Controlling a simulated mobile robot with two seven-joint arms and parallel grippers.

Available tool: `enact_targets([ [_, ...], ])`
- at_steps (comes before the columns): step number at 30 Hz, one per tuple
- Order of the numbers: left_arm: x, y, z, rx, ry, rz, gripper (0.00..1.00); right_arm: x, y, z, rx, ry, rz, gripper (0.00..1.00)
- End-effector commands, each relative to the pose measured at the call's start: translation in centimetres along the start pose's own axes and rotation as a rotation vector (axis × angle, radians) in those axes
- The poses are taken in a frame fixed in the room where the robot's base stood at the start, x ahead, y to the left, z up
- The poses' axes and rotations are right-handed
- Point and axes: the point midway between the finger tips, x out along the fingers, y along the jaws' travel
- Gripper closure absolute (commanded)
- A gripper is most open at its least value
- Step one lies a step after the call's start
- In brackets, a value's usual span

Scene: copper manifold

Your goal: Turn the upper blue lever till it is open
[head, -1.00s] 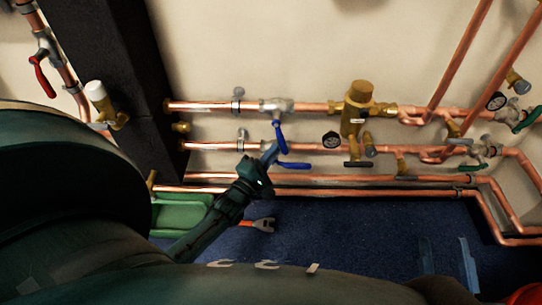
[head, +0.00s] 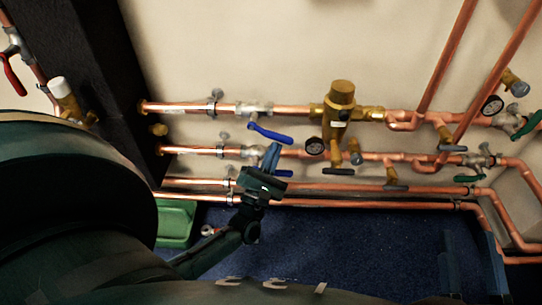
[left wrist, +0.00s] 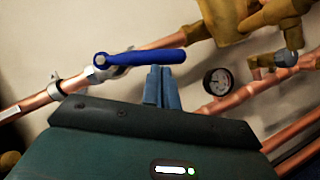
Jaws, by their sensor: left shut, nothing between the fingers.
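The upper blue lever (head: 270,133) is on a silver valve on the upper copper pipe. It points right and slants slightly down, close to the pipe's line but not quite parallel. In the left wrist view the lever (left wrist: 140,58) crosses above the fingertips. My left gripper (head: 271,157) is shut and empty, just below the lever. Its blue-grey fingers (left wrist: 162,86) reach the lever's underside near its free end; whether they touch is unclear. The lower blue lever (head: 284,173) is partly hidden behind my gripper. My right gripper is not in view.
A brass valve body (head: 341,105) and a pressure gauge (head: 315,146) stand right of the lever. A dark post (head: 100,60) rises at the left. A green box (head: 175,222) sits on the blue floor below the pipes.

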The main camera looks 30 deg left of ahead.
Motion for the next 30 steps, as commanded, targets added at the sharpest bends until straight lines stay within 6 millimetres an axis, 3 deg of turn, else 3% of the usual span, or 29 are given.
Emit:
enact_targets([
  [3, 0.5, -0.1, 0.6, -0.085, -0.001, 0.055, 1.0, 0.2, 0.1, -0.1, -0.008, 0.01, 0.0, 0.64],
  [30, 1.4, 0.4, 2.1, -0.079, -0.002, 0.052, 1.0, -0.3, 0.0, 0.7, 0.006, -0.029, 0.003, 0.64],
])
